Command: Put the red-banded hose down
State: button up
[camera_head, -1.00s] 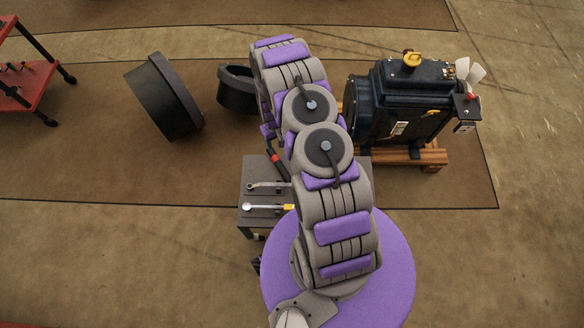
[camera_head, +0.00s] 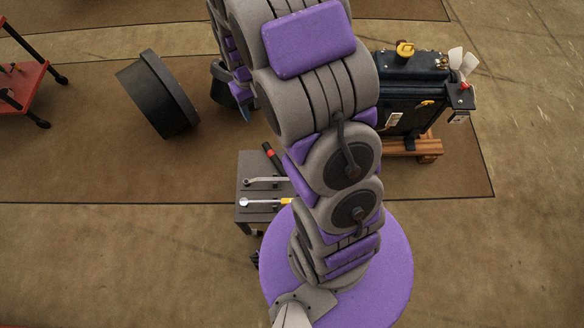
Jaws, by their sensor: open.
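The red-banded hose (camera_head: 275,160) is a short dark piece with a red band near its upper left end. It lies at the back right of the small grey table (camera_head: 246,216), and my arm hides part of the table's right side. My gripper (camera_head: 244,106) shows only in part at the end of my arm, up and to the left of the hose in the picture. It is open and apart from the hose.
A wrench (camera_head: 265,183) and a yellow-ended tool (camera_head: 262,203) lie on the table. A big black ring (camera_head: 157,95) stands at left, with a smaller black ring (camera_head: 221,88) nearer my arm. A dark engine (camera_head: 405,88) on a wooden pallet stands right. A red cart (camera_head: 22,82) is far left.

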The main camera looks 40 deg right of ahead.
jog(key=s+a+r, duration=0.3)
jog(key=s+r, duration=0.5)
jog(key=s, duration=0.5)
jog(key=s+a+r, duration=0.4)
jog(key=s+r, duration=0.5)
jog(key=s, duration=0.5)
jog(key=shift+s+a+n+g, duration=0.15)
jog(key=shift+s+n+g, duration=0.15)
jog(key=shift+g, duration=0.1)
